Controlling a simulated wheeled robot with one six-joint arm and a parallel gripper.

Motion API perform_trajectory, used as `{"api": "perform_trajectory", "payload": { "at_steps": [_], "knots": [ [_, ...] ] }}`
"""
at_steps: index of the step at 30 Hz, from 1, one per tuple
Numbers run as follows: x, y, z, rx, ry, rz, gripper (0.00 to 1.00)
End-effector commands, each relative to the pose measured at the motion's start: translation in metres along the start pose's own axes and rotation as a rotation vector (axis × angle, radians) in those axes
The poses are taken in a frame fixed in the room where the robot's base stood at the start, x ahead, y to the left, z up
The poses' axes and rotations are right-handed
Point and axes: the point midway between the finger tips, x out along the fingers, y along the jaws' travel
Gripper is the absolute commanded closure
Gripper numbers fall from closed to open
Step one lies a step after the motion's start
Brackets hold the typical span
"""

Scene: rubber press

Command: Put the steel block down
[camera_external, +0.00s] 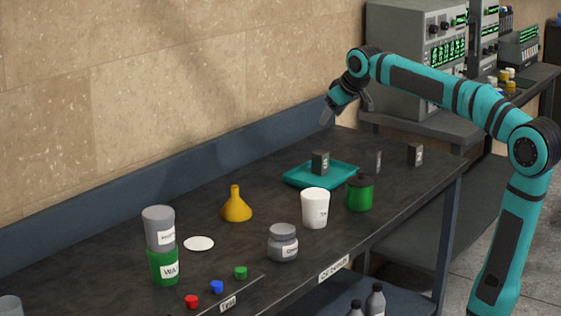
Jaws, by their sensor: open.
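A small dark grey block (320,162) with a light marking stands upright on the teal tray (293,181). A thin grey upright piece (378,161) and another dark block (415,155) with a label stand on the dark table to the right of the tray. I cannot tell from their looks which one is the steel block. My gripper (346,112) is open and empty, raised above the back of the table, behind and above the tray. It touches none of the blocks. Its far finger is partly hidden.
A white cup (315,208), a green container (359,193) and a grey jar (283,243) stand in front of the tray. A yellow funnel (236,205) and stacked containers (160,238) are further left. Instruments (418,60) stand at the back right.

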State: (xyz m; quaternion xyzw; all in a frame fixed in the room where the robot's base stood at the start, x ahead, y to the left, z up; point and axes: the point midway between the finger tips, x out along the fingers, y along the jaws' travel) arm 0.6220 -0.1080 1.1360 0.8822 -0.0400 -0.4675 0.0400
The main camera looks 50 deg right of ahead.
Motion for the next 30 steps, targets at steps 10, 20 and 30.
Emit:
{"api": "perform_trajectory", "payload": {
  "at_steps": [10,20,30],
  "knots": [
    [-0.06,-0.044,0.059,0.015,0.311,0.004,0.42],
    [-0.104,-0.076,0.127,0.041,0.605,-0.023,0.42],
    [-0.133,-0.097,0.197,0.071,0.865,-0.071,0.42]
  ]
}}
